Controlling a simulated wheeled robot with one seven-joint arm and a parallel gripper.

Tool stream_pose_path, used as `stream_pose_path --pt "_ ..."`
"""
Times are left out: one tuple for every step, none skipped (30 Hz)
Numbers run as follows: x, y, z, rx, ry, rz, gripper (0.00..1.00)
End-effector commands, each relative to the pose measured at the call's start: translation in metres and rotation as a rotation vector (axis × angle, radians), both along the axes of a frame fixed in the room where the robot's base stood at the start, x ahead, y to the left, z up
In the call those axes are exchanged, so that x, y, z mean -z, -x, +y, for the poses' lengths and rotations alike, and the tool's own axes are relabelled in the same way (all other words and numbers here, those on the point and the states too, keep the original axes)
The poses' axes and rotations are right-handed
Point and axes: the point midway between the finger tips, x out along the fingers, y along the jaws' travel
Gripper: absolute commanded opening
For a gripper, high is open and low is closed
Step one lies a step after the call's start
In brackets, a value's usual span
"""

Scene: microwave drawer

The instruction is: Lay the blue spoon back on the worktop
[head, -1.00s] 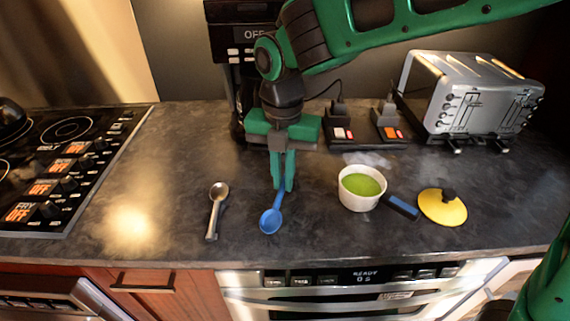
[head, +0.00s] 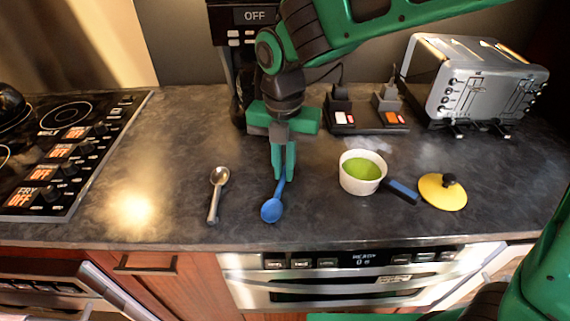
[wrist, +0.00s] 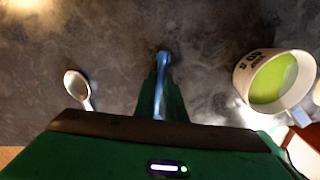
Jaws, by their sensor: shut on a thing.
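My gripper (head: 283,177) points down over the worktop (head: 320,215) and is shut on the handle of the blue spoon (head: 272,209). In the head view the spoon's bowl points toward the worktop's front edge, between the metal spoon and the white pot. In the wrist view the blue spoon (wrist: 161,70) runs out from between the fingers (wrist: 161,105). Part of its handle is hidden by the fingers. The spoon is at or just above the worktop; I cannot tell whether it touches.
A metal spoon (head: 216,194) lies to the left. A white pot (head: 350,180) with green contents and a blue handle stands to the right, beside a yellow lid (head: 433,192). The toaster (head: 470,85) is at the back right, the stove (head: 65,150) at the left.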

Motion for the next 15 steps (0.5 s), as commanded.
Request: stream_pose_path --pt "0.0008 0.0000 -0.0002 0.000 0.000 0.000 0.00" --pt "0.0011 -0.0001 -0.0002 0.000 0.000 0.000 0.00" --pt "0.0017 0.0000 -0.0003 0.000 0.000 0.000 0.00" --pt "0.0021 0.0000 -0.0003 0.000 0.000 0.000 0.00" --pt "0.0022 0.0000 -0.0003 0.001 0.000 0.000 0.12" --pt "0.0020 -0.0001 -0.0003 0.001 0.000 0.000 0.22" --pt "0.0020 -0.0001 -0.0003 0.001 0.000 0.000 0.29" --pt "0.0020 -0.0001 -0.0003 0.001 0.000 0.000 0.32" --pt "0.0019 -0.0002 -0.0004 0.001 0.000 0.000 0.32" --pt "0.0019 -0.0002 -0.0004 0.001 0.000 0.000 0.32" --pt "0.0019 -0.0002 -0.0004 0.001 0.000 0.000 0.32" --pt "0.0019 -0.0002 -0.0005 0.001 0.000 0.000 0.32" --pt "0.0019 -0.0002 -0.0004 0.001 0.000 0.000 0.32" --pt "0.0019 -0.0002 -0.0005 0.001 0.000 0.000 0.32" --pt "0.0018 -0.0002 -0.0005 0.001 0.000 0.000 0.32"
